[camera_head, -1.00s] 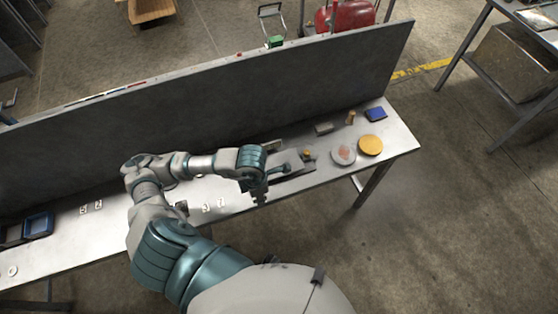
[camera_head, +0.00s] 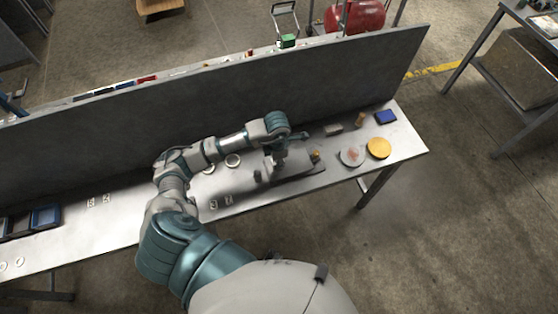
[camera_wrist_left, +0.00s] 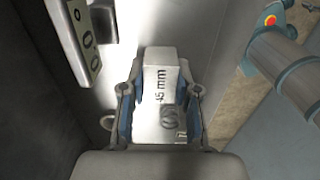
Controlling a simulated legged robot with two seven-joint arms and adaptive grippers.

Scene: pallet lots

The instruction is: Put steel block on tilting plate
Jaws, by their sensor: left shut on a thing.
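My left gripper (camera_head: 280,160) is over the grey tilting plate (camera_head: 305,168) on the right half of the steel table. In the left wrist view, the left gripper (camera_wrist_left: 160,105) is shut on a bright steel block (camera_wrist_left: 158,75) marked "45 mm", with a blue-lined finger on each side. The block is hard to make out in the head view. I cannot tell whether it touches the plate. A small brass-coloured part (camera_head: 315,155) shows at the plate's far right side. My right gripper is not in view.
A grey block (camera_head: 333,129), a blue tray (camera_head: 386,117), a yellow disc (camera_head: 379,148) and a pale round dish (camera_head: 351,156) lie to the right. A small dark piece (camera_head: 257,176) is left of the plate. A tall grey panel (camera_head: 200,110) runs along the table's back.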

